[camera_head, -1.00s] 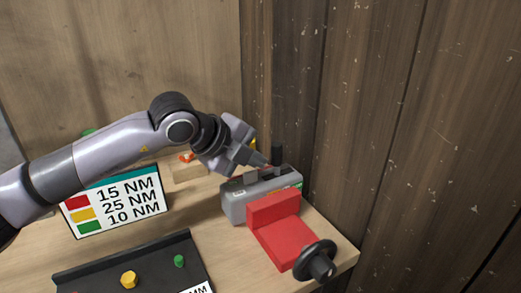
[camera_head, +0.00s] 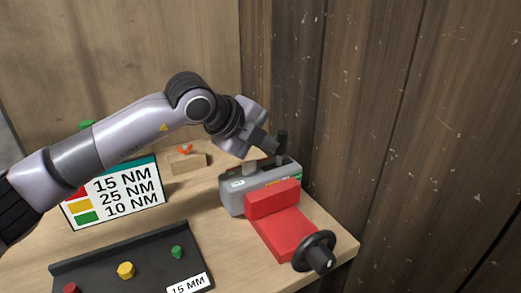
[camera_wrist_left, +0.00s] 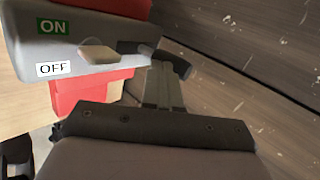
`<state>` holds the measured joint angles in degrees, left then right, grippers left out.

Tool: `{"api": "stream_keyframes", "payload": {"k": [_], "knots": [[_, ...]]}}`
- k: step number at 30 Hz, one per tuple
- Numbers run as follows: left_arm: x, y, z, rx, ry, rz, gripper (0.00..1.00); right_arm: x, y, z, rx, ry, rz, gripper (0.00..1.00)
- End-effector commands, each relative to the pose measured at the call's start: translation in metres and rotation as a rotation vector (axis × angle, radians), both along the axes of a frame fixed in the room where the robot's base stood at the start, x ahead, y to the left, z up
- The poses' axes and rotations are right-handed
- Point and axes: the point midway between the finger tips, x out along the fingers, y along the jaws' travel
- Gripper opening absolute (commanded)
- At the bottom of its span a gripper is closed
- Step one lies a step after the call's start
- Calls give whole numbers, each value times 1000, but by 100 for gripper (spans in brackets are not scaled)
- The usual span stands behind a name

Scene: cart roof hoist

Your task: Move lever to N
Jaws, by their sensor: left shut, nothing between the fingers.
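A grey box (camera_head: 236,200) stands on the bench, with a dark lever (camera_head: 282,144) rising at its back right. My left gripper (camera_head: 271,147) is shut and empty, its fingertips close beside the lever on its left. In the wrist view the shut fingertips (camera_wrist_left: 163,66) overlap the dark lever (camera_wrist_left: 178,62); I cannot tell whether they touch. The grey box (camera_wrist_left: 80,22) there carries a green ON label (camera_wrist_left: 53,27), a white OFF label (camera_wrist_left: 56,69) and a pale knob (camera_wrist_left: 98,52). No N mark is readable. My right gripper is not in view.
A red vise-like block (camera_head: 285,232) with a black handwheel (camera_head: 314,252) sits in front of the box. A wooden wall (camera_head: 380,120) stands close on the right.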

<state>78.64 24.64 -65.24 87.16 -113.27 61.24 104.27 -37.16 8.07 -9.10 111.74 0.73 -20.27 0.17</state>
Motion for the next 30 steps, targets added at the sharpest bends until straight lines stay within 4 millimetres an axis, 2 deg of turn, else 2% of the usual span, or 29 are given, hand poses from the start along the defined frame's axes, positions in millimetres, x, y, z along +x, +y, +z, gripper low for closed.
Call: {"api": "stream_keyframes", "payload": {"k": [10,21,30], "knots": [[0,1,-1,1,1,1,0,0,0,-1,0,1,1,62],[-8,12,-8,0,1,1,0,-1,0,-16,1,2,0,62],[-6,18,-6,0,2,1,0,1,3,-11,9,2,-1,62]]}}
